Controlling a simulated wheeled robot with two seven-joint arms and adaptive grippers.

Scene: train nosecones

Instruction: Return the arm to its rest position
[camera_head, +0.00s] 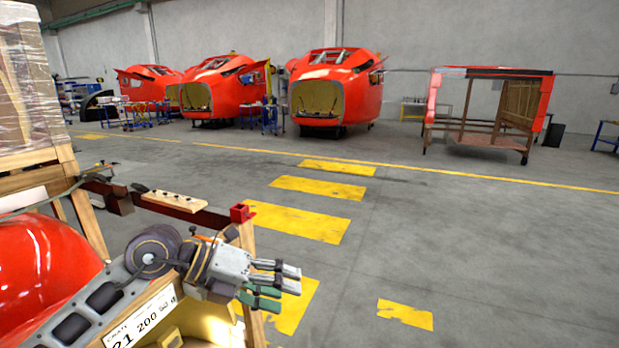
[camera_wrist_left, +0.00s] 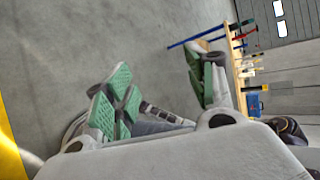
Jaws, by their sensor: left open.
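My left arm comes in from the lower left in the head view. My left gripper (camera_head: 282,284) points right, in front of the wooden crate at the left. Its fingers are apart, and I see nothing between them. The left wrist view shows its green finger pads (camera_wrist_left: 160,90) spread, with grey floor behind them. My right gripper is in neither view.
A labelled wooden crate (camera_head: 145,318) with a red nosecone (camera_head: 45,260) is close at the left, below a plastic-wrapped stack (camera_head: 25,90). Red nosecones (camera_head: 335,85) and a red frame (camera_head: 480,105) stand far back. The floor at right is clear.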

